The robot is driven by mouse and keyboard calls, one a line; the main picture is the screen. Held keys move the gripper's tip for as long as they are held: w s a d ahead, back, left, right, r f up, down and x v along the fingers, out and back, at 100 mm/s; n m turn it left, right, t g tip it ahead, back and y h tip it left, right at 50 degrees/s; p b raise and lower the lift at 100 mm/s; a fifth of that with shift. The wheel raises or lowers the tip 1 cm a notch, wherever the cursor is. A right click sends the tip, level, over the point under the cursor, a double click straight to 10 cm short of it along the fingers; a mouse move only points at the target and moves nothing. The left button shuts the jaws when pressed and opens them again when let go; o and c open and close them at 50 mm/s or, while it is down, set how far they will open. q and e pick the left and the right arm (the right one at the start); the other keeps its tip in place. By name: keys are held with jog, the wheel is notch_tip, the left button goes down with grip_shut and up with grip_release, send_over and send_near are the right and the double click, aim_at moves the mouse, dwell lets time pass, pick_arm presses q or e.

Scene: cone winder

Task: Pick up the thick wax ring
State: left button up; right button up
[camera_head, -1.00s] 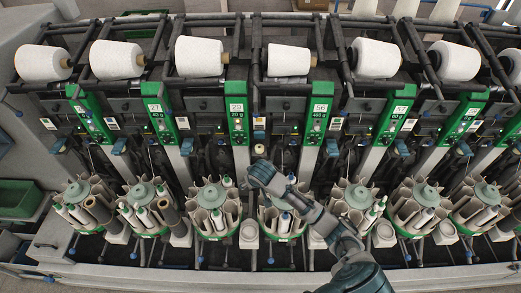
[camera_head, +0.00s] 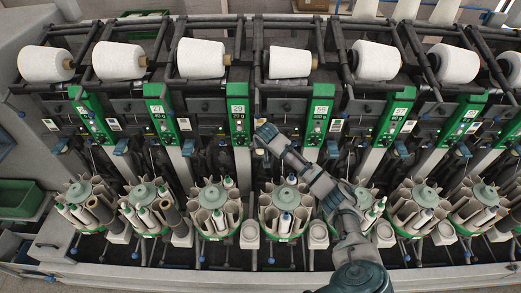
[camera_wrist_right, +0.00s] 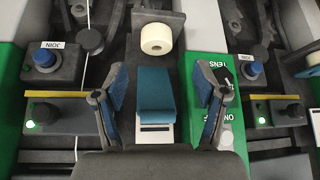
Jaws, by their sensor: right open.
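A short, thick cream ring (camera_wrist_right: 156,39) with a hole in its face sits in a dark recess of the winder in the right wrist view. It looks like the wax ring. My right gripper (camera_wrist_right: 161,92) is open and empty, its two blue-padded fingers spread below the ring and apart from it. A blue flap (camera_wrist_right: 155,88) lies in the picture between the fingers. In the head view my right gripper (camera_head: 264,132) is in front of the middle winding unit, beside its green panel (camera_head: 238,121). My left gripper is not in view.
Green panels flank the recess; blue knobs (camera_wrist_right: 43,57) and yellow bars (camera_wrist_right: 55,94) stand on both sides. White yarn cones (camera_head: 289,62) line the top. A green bin (camera_head: 18,199) is at far left.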

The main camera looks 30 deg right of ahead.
aim_at(260, 150)
jog(key=x, duration=0.4)
jog(key=s+x, duration=0.1)
jog(key=shift+w+d+f+p, duration=0.2)
jog(key=shift+f+p, duration=0.15)
jog(key=shift+f, duration=0.25)
jog(key=shift+w+d+f, duration=0.1)
jog(key=shift+d+f, duration=0.05)
jog(key=shift+f, duration=0.05)
jog(key=shift+d, duration=0.1)
jog(key=shift+a+r, duration=0.1)
jog(key=shift+a, duration=0.25)
jog(key=c, duration=1)
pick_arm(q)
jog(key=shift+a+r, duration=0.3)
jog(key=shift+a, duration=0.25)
pick_arm(e)
jog(key=shift+c, duration=0.2)
